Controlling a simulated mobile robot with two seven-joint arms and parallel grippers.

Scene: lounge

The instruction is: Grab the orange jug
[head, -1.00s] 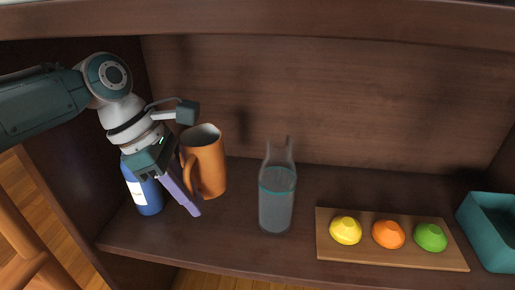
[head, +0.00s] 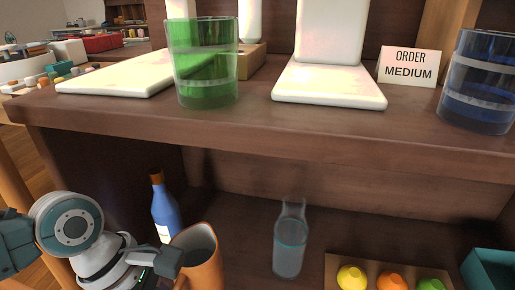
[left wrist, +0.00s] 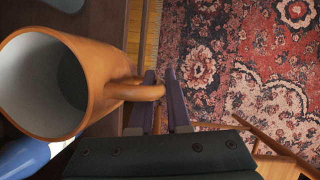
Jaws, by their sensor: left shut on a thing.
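The orange jug (head: 207,264) is at the bottom of the head view, in front of the blue bottle, and looks tilted. It fills the left side of the left wrist view (left wrist: 98,75), with its pale inside showing. My left gripper (left wrist: 163,82) is shut on the jug's handle, which lies between its two purple fingers. In the head view the fingers are cut off or hidden. The jug's lower part is outside the head view. My right gripper is in neither view.
In the lower shelf are a blue bottle (head: 164,211), a clear glass vessel (head: 289,247), a board with coloured pieces (head: 333,271) and a teal box (head: 488,268). The upper shelf (head: 300,132) overhangs them, bearing green (head: 203,65) and blue (head: 478,82) glasses.

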